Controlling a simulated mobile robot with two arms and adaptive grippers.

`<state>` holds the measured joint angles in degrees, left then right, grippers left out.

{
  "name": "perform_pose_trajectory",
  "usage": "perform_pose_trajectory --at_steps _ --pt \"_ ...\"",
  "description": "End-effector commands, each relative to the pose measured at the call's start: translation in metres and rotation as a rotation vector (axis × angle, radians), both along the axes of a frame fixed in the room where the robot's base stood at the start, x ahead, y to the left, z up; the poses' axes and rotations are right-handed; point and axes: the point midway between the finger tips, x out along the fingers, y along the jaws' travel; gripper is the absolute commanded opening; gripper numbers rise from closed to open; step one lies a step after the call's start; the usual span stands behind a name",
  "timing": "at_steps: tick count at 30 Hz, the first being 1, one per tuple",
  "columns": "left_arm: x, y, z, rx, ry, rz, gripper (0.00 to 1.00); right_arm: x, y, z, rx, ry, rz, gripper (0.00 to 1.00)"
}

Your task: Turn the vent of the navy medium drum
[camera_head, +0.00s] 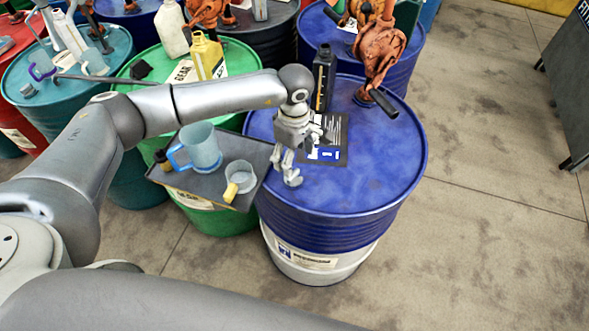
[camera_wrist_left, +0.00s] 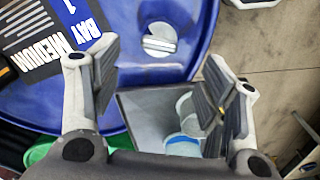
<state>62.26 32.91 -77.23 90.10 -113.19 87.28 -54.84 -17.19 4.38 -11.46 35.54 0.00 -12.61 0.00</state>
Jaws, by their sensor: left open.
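The navy medium drum (camera_head: 385,185) stands upright right of centre in the head view, with a blue top and a white lower band. Its vent, a small silver slotted cap, shows clearly on the blue top in the left wrist view (camera_wrist_left: 160,38). My left gripper (camera_head: 284,164) is over the near left part of the drum top, by the vent. In the left wrist view its two fingers (camera_wrist_left: 160,62) are spread wide, and the vent shows in the gap beyond them. Nothing is held. My right gripper is not in view.
A placard (camera_head: 334,130) lies on the drum top, with a black bottle (camera_head: 323,78) and an orange pump (camera_head: 379,50) behind. A grey tray (camera_head: 215,184) with a blue jug (camera_head: 202,147) and a clear cup (camera_head: 240,178) is left.

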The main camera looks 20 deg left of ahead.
Motion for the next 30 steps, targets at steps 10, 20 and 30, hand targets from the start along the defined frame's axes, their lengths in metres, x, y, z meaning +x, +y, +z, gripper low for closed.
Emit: perform_pose_trajectory --at_steps 10,20,30 --pt "-0.001 -0.001 -0.061 -0.002 0.004 0.002 0.68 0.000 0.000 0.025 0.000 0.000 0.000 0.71" --pt "-0.001 -0.001 -0.078 -0.004 0.001 0.000 0.68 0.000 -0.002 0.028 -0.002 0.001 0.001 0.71" --pt "0.000 -0.001 -0.078 -0.004 0.001 0.001 0.46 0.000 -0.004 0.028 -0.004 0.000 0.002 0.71"
